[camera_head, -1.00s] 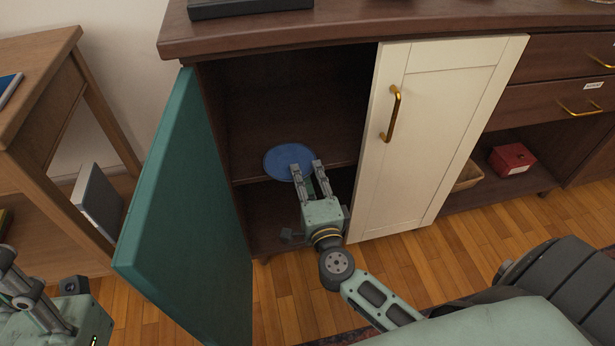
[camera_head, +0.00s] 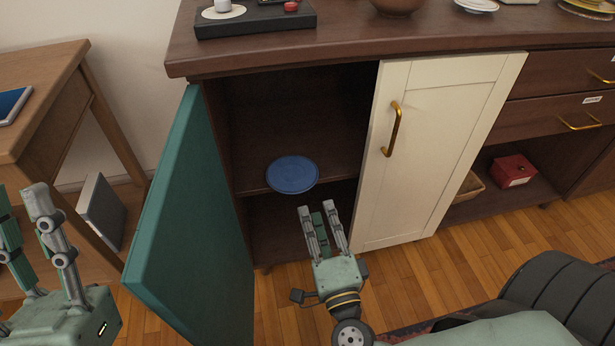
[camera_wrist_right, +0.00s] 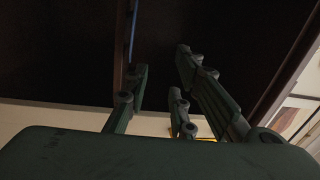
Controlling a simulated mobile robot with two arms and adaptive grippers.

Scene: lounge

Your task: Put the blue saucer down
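The blue saucer (camera_head: 292,175) lies flat on the middle shelf (camera_head: 251,183) inside the open cabinet, close to the shelf's front edge. My right gripper (camera_head: 318,207) is below and in front of the saucer, apart from it, with its fingers spread and nothing between them. In the right wrist view its fingers (camera_wrist_right: 160,62) are also apart, against a dark interior; a thin bluish edge (camera_wrist_right: 131,30) shows above them. My left gripper (camera_head: 22,190) is at the lower left, away from the cabinet, with its fingers apart and empty.
A teal door (camera_head: 190,220) stands open left of the cabinet opening. A cream door (camera_head: 440,140) with a gold handle closes the right side. A wooden side table (camera_head: 60,90) is at the left. A red box (camera_head: 512,170) sits on a low shelf at right.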

